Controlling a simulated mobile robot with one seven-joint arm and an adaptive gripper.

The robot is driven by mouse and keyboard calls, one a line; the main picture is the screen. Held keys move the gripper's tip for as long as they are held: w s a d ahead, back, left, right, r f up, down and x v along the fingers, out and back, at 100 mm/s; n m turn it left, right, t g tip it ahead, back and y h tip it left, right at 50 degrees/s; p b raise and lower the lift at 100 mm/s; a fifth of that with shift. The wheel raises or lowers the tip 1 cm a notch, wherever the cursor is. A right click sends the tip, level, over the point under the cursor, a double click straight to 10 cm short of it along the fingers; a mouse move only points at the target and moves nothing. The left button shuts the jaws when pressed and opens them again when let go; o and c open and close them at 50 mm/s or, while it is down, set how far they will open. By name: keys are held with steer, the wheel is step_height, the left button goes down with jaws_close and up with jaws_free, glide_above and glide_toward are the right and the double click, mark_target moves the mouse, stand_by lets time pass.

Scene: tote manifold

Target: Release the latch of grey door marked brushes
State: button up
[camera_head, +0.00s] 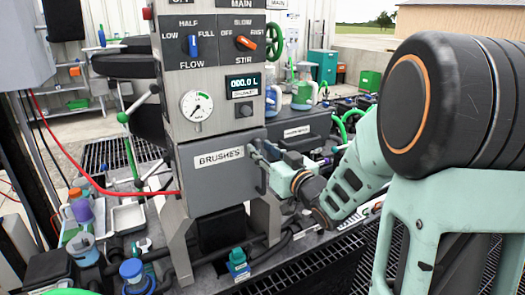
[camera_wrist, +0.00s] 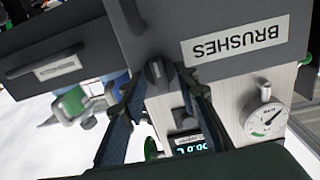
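The grey door (camera_head: 215,182) marked BRUSHES is on the front of the grey cabinet and looks shut. It also shows upside down at the top of the wrist view (camera_wrist: 215,20). A dark latch knob (camera_wrist: 155,73) sits at the door's edge. My gripper (camera_head: 262,155) reaches in from the right at the door's upper right corner, and its arm side hides part of that corner. In the wrist view my gripper's fingers (camera_wrist: 160,80) are spread, one on each side of the knob. I cannot tell whether either touches it.
A dark door handle (camera_head: 262,178) stands at the door's right side. A pressure gauge (camera_head: 196,105), a display (camera_head: 243,86) and switches are above the door. A dark drawer (camera_head: 297,133) is behind on the right.

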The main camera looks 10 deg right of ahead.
steer(key=v, duration=0.7)
steer(key=shift+s, duration=0.25)
